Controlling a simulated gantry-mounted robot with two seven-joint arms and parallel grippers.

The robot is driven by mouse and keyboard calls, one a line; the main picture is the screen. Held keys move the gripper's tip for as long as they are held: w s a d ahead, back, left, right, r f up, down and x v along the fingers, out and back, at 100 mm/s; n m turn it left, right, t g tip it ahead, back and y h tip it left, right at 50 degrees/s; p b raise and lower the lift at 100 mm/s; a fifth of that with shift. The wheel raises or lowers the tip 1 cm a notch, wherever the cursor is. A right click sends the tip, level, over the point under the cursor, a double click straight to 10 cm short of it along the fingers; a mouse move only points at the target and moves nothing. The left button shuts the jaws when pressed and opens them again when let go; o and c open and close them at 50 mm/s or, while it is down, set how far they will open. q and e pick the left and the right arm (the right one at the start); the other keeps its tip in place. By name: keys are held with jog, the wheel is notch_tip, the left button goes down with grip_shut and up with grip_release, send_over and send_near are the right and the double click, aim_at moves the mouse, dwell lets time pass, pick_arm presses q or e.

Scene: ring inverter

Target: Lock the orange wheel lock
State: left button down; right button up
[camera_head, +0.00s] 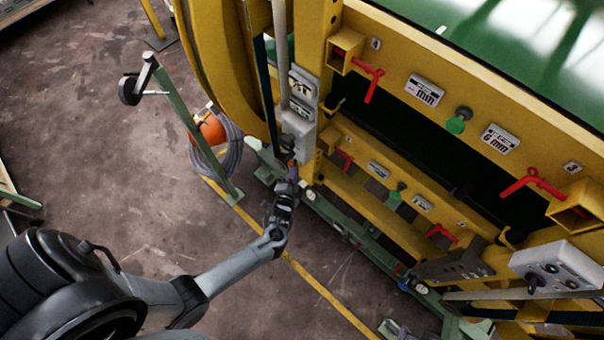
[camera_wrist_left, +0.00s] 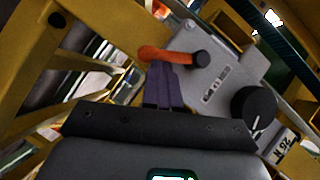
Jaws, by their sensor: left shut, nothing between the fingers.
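The orange wheel lock (camera_wrist_left: 165,54) is a short orange handle with a dark round end on a grey plate (camera_wrist_left: 220,75) in the left wrist view. In the head view only a small orange bit of it (camera_head: 291,163) shows, below a grey box on the yellow frame. My left gripper (camera_wrist_left: 160,68) is shut and empty. Its purple-grey fingertips are right at the handle's near side; I cannot tell whether they touch it. In the head view my left gripper (camera_head: 292,172) hides much of that spot. My right gripper is not in view.
The yellow ring frame (camera_head: 315,95) stands close beside and above my left gripper. A green post (camera_head: 187,120) with a coiled cable (camera_head: 208,160) and an orange object (camera_head: 211,130) stands to its left. Red levers (camera_head: 372,83) line the yellow beams. The floor at left is mostly clear.

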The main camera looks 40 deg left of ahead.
pick_arm(q)
jog(key=shift+w+a+f+m+t+y+b, duration=0.1)
jog(key=shift+a+f+m+t+y+b, duration=0.3)
jog(key=shift+m+b, duration=0.45)
jog(key=shift+s+a+f+m+t+y+b, duration=0.1)
jog(key=shift+a+f+m+t+y+b, duration=0.15)
jog(key=shift+f+m+t+y+b, duration=0.45)
jog(key=shift+w+a+m+t+b, duration=0.1)
jog(key=shift+a+m+t+b, duration=0.2)
jog(key=shift+m+b, duration=0.6)
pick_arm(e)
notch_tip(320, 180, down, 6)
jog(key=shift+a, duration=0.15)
pick_arm(q)
jog(key=w+d+v, duration=0.1)
jog(key=d+v, duration=0.1)
jog(key=v, duration=1)
jog(key=shift+s+d+r, duration=0.25)
jog(key=shift+d+r, duration=0.05)
jog(key=shift+d, duration=0.1)
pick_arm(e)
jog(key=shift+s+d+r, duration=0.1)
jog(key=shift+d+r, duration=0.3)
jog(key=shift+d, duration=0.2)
